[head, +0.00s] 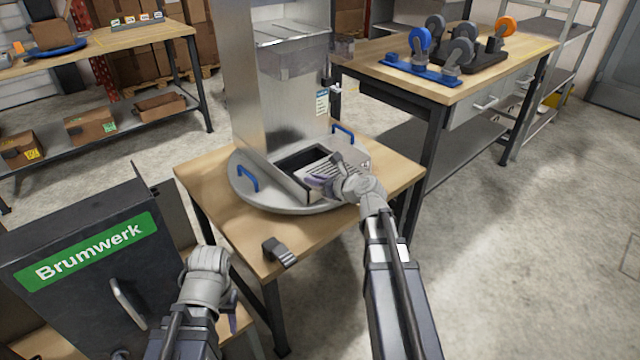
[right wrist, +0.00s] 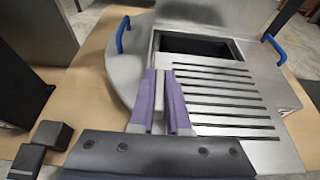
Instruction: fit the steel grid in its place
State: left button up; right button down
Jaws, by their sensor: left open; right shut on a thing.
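The steel grid (right wrist: 228,98) is a slotted metal plate. My right gripper (right wrist: 166,112) is shut on its left edge in the right wrist view, with purple fingertips. The grid lies at or just above the dispenser's round base, and I cannot tell whether it touches. A dark rectangular opening (right wrist: 203,46) shows uncovered beyond its far edge. In the head view the grid (head: 322,172) is partly hidden by my right gripper (head: 328,182). My left gripper (head: 210,260) is open and empty in front of the table, its fingers mostly hidden.
The steel dispenser (head: 278,110) stands on a wooden table, its round base (head: 252,200) fitted with blue handles (head: 247,178). A dark block (head: 279,251) lies near the table's front edge. A dark Brumwerk cabinet (head: 80,265) stands at lower left. A bench with spools (head: 420,45) is behind right.

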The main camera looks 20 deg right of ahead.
aim_at(307, 171)
jog(key=shift+w+a, duration=0.55)
jog(key=shift+w, duration=1.05)
jog(key=shift+w+a, duration=0.6)
jog(key=shift+w, duration=1)
jog(key=shift+w+a, duration=0.55)
jog(key=shift+w, duration=1.05)
jog(key=shift+s+f+b, duration=0.1)
jog(key=shift+f+b, duration=0.75)
jog(key=c, duration=0.8)
grip_release()
jog(key=shift+s+r, duration=0.1)
jog(key=p+v, duration=0.3)
jog(key=v, duration=0.4)
jog(key=shift+s+d+r, duration=0.1)
jog(key=shift+s+r, duration=0.05)
jog(key=shift+s, duration=0.15)
